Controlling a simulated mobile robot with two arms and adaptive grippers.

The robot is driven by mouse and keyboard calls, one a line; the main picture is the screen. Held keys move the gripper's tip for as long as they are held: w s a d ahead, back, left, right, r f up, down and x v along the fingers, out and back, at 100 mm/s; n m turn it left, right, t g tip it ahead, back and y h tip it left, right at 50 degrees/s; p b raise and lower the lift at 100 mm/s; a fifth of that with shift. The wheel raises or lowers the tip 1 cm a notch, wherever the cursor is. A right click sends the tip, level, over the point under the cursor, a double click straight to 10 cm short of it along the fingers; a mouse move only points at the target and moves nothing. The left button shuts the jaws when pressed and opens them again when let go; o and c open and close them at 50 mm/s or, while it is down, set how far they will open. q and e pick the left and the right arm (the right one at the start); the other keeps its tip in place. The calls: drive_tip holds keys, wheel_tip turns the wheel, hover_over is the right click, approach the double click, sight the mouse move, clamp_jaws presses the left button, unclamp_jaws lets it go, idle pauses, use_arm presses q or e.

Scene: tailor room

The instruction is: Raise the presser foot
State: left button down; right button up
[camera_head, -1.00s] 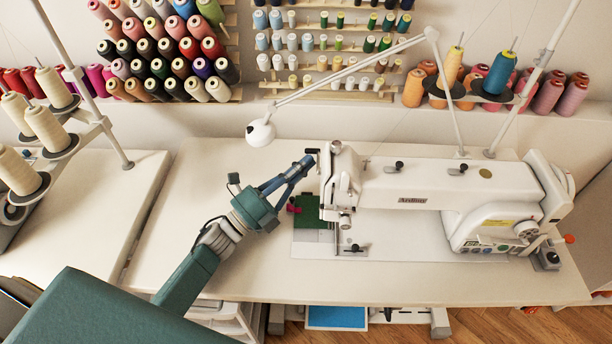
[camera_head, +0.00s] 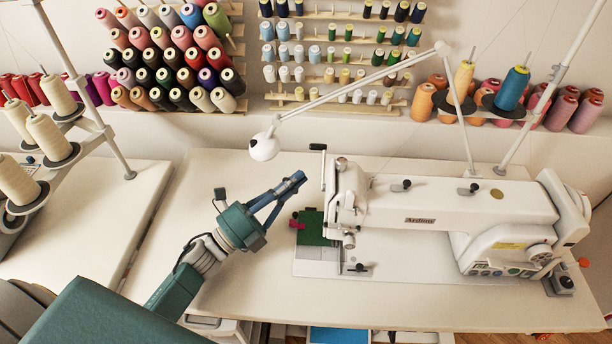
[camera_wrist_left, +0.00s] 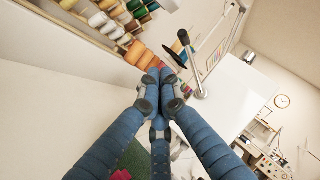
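The white sewing machine (camera_head: 450,205) stands on the table with its needle end to the left. A lever with a black handle (camera_head: 317,147) sticks up at that end; its handle also shows in the left wrist view (camera_wrist_left: 184,38). My left gripper (camera_head: 298,178) is just left of and below the handle, apart from it. In the left wrist view its blue fingers (camera_wrist_left: 160,73) meet at the tips with nothing visible between them. The presser foot is too small and partly hidden to judge. My right gripper is not in view.
A green cloth with a pink piece (camera_head: 311,226) lies by the needle area. A white lamp (camera_head: 264,147) hangs above the table behind my gripper. Thread racks (camera_head: 170,60) line the wall. The table (camera_head: 230,295) is clear at the front left.

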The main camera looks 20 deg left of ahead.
use_arm(q)
drive_tip(key=shift+v, duration=1.7)
drive_tip(key=shift+r, duration=0.1)
